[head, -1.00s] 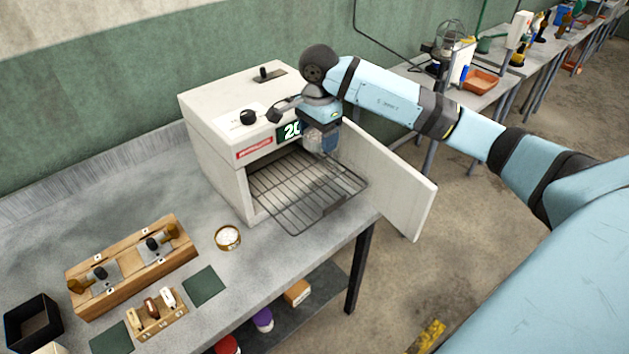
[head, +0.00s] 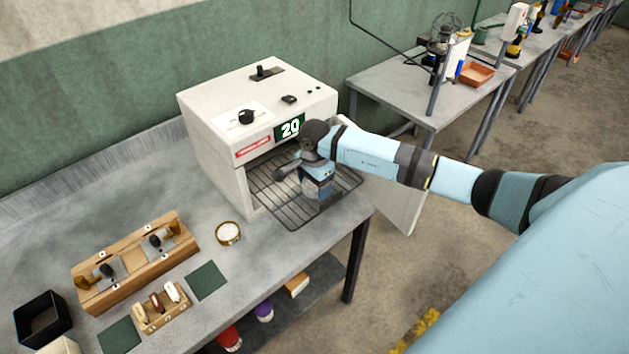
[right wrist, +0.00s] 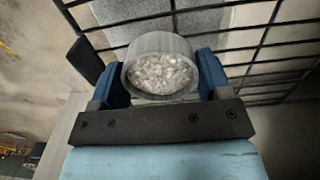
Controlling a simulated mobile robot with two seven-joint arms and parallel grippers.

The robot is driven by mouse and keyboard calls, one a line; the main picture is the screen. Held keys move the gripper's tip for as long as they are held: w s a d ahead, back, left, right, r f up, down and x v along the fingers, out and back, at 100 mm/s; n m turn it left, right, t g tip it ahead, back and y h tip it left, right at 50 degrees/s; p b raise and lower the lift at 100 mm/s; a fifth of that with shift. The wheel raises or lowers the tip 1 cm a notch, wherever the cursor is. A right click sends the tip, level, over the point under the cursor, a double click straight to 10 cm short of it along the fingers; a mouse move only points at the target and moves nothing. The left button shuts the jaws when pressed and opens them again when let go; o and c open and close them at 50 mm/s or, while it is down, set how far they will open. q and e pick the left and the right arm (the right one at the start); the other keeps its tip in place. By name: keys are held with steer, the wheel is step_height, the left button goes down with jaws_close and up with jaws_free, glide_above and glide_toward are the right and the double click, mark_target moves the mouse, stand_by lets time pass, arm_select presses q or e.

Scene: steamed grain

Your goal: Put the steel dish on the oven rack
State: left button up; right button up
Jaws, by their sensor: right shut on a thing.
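The steel dish (right wrist: 160,68) is a round grey metal cup filled with pale grain. My right gripper (right wrist: 162,80) is shut on it, with one blue finger on each side. In the head view my right gripper (head: 318,190) is over the front part of the oven rack (head: 266,194), and my wrist hides most of the dish. The rack is a dark wire grid sticking out of the oven's open front; its bars also show behind the dish in the right wrist view (right wrist: 255,45). I cannot tell whether the dish touches the rack. My left gripper is not in view.
The white oven (head: 215,135) reads 20, and its door (head: 402,205) stands open to the right, partly behind my arm. A brass-coloured round dish with white contents (head: 228,233) and wooden holders (head: 140,262) stand on the bench to the left.

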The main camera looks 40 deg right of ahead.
steer(key=shift+f+b, duration=0.2)
steer(key=shift+b, duration=0.15)
steer(key=o, duration=0.9)
steer(key=shift+o, duration=0.2)
steer(key=shift+r, duration=0.15)
